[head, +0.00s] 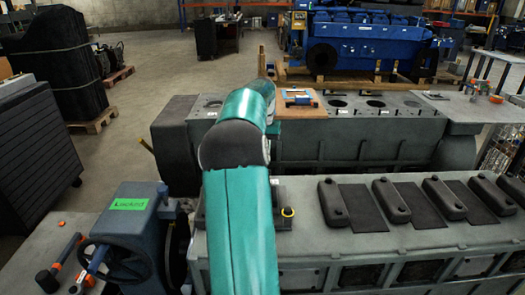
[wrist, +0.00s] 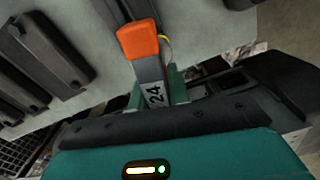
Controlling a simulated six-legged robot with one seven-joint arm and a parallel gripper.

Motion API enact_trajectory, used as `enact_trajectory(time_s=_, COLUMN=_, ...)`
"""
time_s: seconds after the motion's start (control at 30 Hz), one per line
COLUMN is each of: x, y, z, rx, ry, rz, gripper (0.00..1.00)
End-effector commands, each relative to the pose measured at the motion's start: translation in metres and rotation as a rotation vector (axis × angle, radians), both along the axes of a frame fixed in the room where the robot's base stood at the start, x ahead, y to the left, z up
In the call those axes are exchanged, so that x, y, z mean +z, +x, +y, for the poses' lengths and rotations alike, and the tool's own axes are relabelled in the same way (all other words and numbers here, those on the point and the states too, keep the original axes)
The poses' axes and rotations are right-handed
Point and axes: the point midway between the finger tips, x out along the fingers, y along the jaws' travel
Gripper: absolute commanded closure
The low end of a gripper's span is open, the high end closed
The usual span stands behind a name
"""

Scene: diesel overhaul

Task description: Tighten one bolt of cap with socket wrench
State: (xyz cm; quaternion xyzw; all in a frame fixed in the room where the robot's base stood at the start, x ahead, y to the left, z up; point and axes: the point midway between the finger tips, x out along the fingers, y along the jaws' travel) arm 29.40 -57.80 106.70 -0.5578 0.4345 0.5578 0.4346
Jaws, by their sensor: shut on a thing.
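In the wrist view, my gripper (wrist: 157,88) is shut on the socket wrench, across a grey part marked "24". The wrench's orange end (wrist: 138,39) points up in the picture, above the pale engine top. A dark piece (wrist: 122,10), possibly the cap, lies just beyond the orange end. A thin yellow curve shows beside the wrench. The bolt and the wrench's socket cannot be made out. In the head view, my teal arm covers my gripper and the wrench.
Several dark covers (head: 391,201) stand along the block's right. A second grey block (head: 335,145) with a wooden board (head: 302,106) lies behind. A blue engine (head: 355,42) stands farther back.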

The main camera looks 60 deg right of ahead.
Motion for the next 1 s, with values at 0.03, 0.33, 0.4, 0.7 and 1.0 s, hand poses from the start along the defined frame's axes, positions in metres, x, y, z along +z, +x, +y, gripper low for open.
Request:
enact_trajectory(time_s=0.03, x=0.0007, y=-0.0003, z=-0.0003, rx=0.037, ry=-0.001, rz=-0.001, gripper=1.0)
enact_trajectory(time_s=0.33, x=0.0009, y=-0.0006, z=-0.0002, rx=0.274, ry=-0.002, rz=-0.001, gripper=1.0)
enact_trajectory(time_s=0.4, x=0.0009, y=-0.0009, z=-0.0004, rx=0.328, ry=-0.002, rz=-0.001, gripper=1.0)
enact_trajectory(time_s=0.7, x=0.001, y=-0.0008, z=-0.0003, rx=0.566, ry=-0.002, rz=-0.002, gripper=1.0)
enact_trajectory(time_s=1.0, x=0.001, y=-0.001, z=-0.0004, rx=0.802, ry=-0.001, rz=0.0, gripper=1.0)
